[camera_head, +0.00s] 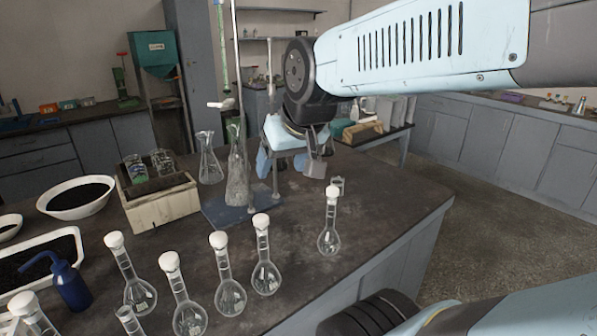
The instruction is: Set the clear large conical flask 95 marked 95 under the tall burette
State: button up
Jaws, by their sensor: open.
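A clear, tall-necked conical flask (237,182) appears upright over the blue-grey stand base plate (222,211). A second clear conical flask (210,168) stands just behind it to the left. I cannot read a 95 on either flask. The tall burette (222,45), with green in its tube, rises at the upper left beside a thin upright rod; its lower end shows above the flasks. Whether either flask is directly beneath its tip is unclear. My gripper (290,170) is open and empty, pointing down to the right of the flasks, apart from them.
Several white-capped volumetric flasks (229,295) stand along the front of the bench, one (329,240) farther right. A wooden box (160,205) with glassware, a black-filled bowl (75,197) and a blue wash bottle (70,287) are left.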

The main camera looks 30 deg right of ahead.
jog(key=shift+g+h, duration=0.3)
jog(key=shift+g, duration=0.2)
jog(key=s, duration=0.1)
jog(key=s+d, duration=0.1)
jog(key=s, duration=0.2)
jog(key=shift+s+d+f, duration=0.2)
jog(key=shift+s+d, duration=0.05)
jog(key=shift+d, duration=0.1)
